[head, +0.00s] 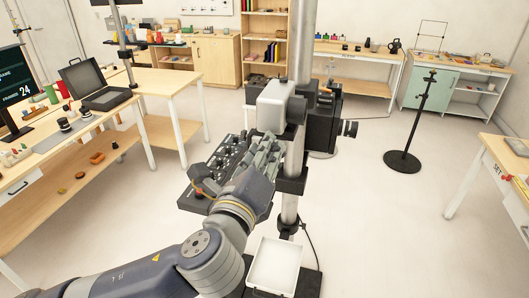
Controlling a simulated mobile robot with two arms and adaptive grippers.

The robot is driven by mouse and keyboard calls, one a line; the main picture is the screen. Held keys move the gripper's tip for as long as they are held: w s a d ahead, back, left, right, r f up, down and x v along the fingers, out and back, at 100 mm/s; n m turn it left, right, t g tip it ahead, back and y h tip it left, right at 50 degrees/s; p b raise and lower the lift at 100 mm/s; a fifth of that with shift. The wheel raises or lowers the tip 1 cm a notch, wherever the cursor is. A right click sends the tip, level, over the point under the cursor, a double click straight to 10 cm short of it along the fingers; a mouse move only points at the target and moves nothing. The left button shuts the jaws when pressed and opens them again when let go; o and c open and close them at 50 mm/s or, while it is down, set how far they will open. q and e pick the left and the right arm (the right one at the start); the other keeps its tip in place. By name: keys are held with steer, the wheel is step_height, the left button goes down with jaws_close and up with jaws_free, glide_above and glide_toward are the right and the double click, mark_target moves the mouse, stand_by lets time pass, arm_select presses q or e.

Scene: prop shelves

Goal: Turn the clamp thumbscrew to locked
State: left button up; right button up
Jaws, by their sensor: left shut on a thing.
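My left gripper (266,154) reaches in from the lower left to the upright metal column (290,208) in the middle of the head view. It is shut on what looks like the clamp thumbscrew at the column's left side. The fingers hide the thumbscrew, so I cannot see which way it is turned. A black clamp collar (291,185) sits around the column just below the fingers. A pale grey block (275,104) and a black boxy unit (322,122) with a round knob (350,128) are just above the gripper. My right gripper is not in view.
A dark control panel (208,172) lies left of the column, close to my wrist. A white tray (274,268) is low in front of the column. A black stand (403,162) is at the right. Wooden tables flank the open floor.

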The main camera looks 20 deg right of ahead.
arm_select(q)
steer(key=m, duration=1.1)
steer(key=shift+a+f, duration=0.15)
steer(key=shift+m, duration=0.3)
steer(key=o, duration=1.1)
steer(key=shift+w, duration=0.1)
steer(key=v, duration=1.2)
